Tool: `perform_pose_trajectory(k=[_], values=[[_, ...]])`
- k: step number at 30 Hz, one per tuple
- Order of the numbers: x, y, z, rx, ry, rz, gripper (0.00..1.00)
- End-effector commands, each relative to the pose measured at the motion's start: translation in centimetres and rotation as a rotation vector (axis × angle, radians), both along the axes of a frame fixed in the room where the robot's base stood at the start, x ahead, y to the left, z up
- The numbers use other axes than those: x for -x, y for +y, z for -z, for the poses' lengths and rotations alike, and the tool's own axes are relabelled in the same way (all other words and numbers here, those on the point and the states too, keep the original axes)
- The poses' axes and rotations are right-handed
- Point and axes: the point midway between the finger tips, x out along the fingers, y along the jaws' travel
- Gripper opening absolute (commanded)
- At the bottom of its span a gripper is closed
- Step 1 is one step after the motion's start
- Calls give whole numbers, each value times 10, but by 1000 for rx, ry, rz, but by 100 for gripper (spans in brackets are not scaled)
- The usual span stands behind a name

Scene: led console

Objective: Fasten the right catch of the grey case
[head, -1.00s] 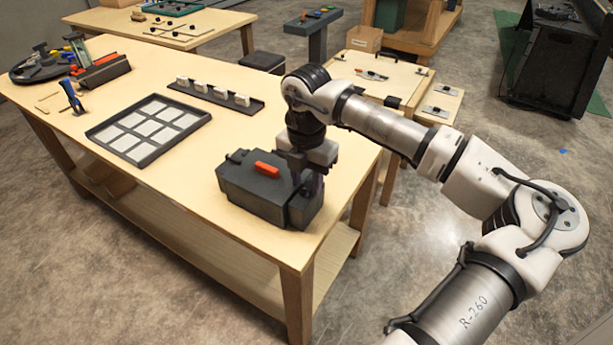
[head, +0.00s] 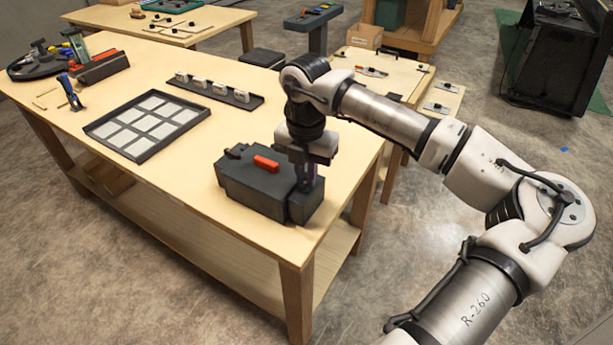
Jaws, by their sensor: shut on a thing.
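The dark grey case (head: 247,190) sits near the front right corner of the wooden table. A red-orange handle or bar (head: 266,164) lies on its lid, and a small dark catch (head: 236,151) shows at its left. My gripper (head: 307,186) points down at the right end of the case, its dark fingers against that end. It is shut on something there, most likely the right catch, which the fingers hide.
A black tray with pale squares (head: 147,127) lies left of the case. A dark rack with several white pieces (head: 212,92) lies behind. The table's front edge (head: 225,235) is close to the case. Bare tabletop surrounds the case on the left.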

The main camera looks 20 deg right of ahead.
Motion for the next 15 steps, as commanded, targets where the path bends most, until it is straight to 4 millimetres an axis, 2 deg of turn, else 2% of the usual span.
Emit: perform_pose_trajectory(k=[1, 15], values=[[-1, 0, 4, 1, -1, -31, 0], [-2, 3, 4, 1, -1, -462, 0]])
